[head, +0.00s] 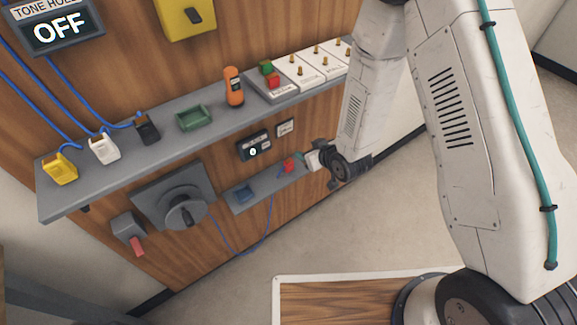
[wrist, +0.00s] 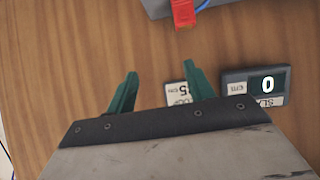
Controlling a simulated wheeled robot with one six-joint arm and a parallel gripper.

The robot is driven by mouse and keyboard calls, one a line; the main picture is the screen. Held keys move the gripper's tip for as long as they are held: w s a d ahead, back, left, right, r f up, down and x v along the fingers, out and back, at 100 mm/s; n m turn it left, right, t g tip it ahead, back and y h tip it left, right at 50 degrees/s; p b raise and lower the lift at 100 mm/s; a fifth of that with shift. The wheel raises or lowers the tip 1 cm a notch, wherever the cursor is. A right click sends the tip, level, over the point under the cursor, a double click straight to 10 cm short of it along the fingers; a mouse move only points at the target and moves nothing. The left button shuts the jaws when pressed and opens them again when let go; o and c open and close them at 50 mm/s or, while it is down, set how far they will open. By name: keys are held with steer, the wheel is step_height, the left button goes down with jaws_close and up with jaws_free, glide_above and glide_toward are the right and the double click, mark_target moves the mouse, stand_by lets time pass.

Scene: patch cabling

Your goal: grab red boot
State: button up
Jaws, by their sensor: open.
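The red boot (head: 289,166) sits at the right part of the small lower grey ledge (head: 240,205) on the wood panel. In the wrist view the red boot (wrist: 183,13) shows at the top edge, partly cut off, with a blue cable beside it. My gripper (head: 300,157) is close to the boot in the head view, just to its right. In the wrist view my gripper (wrist: 161,69) has its two green fingers apart with nothing between them. The boot lies beyond the fingertips, nearer the right finger's line.
A counter display (wrist: 268,84) reading 0 is right of my fingers, with a small label plate (wrist: 180,95) partly behind them. The upper shelf (head: 215,125) holds yellow, white and black plugs, a green tray (head: 194,118) and an orange tool (head: 233,87). A blue cable hangs below.

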steer(key=y, duration=0.2)
glide_toward(291, 164)
steer(key=x, duration=0.4)
steer(key=shift+t, duration=0.4)
steer(key=x, duration=0.7)
steer(key=shift+a+f, duration=0.15)
steer(key=shift+a, duration=0.1)
steer(key=c, duration=1.1)
